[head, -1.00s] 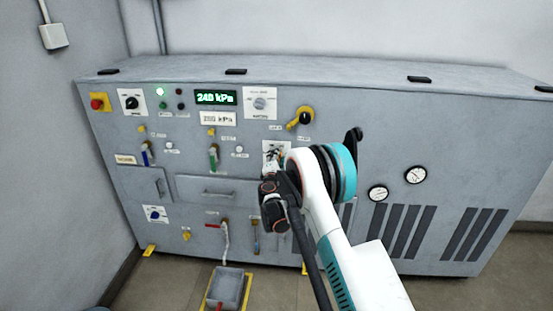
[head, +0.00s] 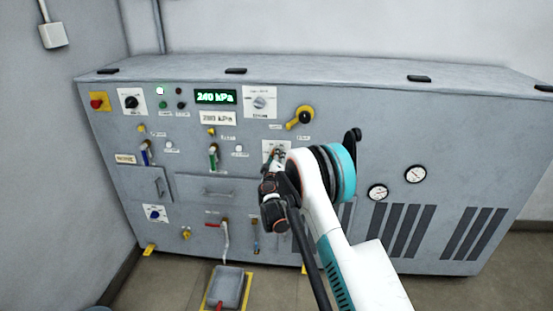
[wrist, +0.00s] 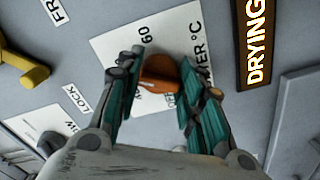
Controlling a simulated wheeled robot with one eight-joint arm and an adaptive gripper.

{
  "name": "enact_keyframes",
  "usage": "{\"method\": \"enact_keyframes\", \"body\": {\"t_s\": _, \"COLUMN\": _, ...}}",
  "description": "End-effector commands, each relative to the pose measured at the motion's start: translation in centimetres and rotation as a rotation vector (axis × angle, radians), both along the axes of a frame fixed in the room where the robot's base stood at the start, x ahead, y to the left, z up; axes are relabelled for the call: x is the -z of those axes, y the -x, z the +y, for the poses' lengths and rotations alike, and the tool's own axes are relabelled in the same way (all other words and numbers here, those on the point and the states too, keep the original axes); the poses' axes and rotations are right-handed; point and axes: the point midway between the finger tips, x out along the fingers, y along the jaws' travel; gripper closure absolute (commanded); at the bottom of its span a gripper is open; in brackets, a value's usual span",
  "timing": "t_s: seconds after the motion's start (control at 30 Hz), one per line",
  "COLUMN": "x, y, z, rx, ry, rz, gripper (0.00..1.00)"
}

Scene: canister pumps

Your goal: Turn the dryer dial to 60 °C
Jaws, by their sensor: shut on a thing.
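The dryer dial (wrist: 158,73) is an orange-brown knob on a white plate (wrist: 112,48) marked "DRYER °C", with "60" printed near its upper left in the wrist view. My gripper (wrist: 160,66) has its two teal-padded fingers on either side of the knob and is shut on it. The knob's pointer and most other scale marks are hidden by the fingers or unclear. In the head view, my gripper (head: 276,156) is at the panel and covers most of the dial, with part of the white plate (head: 269,146) showing.
A lit "DRYING" sign (wrist: 256,42) is right of the dial in the wrist view. A yellow handle (wrist: 22,66) sticks out at the left. In the head view, a yellow-black rotary handle (head: 301,118) is above the dial, and a green display (head: 215,97) reads 240 kPa.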

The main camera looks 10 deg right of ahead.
Motion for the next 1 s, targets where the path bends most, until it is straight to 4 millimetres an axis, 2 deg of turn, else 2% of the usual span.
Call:
{"method": "enact_keyframes", "body": {"t_s": 0.7, "x": 0.39, "y": 0.04, "z": 0.18, "rx": 0.002, "ry": -0.642, "rz": -0.208, "gripper": 0.89}}
{"method": "enact_keyframes", "body": {"t_s": 1.0, "x": 0.41, "y": 0.01, "z": 0.27, "rx": 0.002, "ry": -0.849, "rz": -0.276, "gripper": 0.89}}
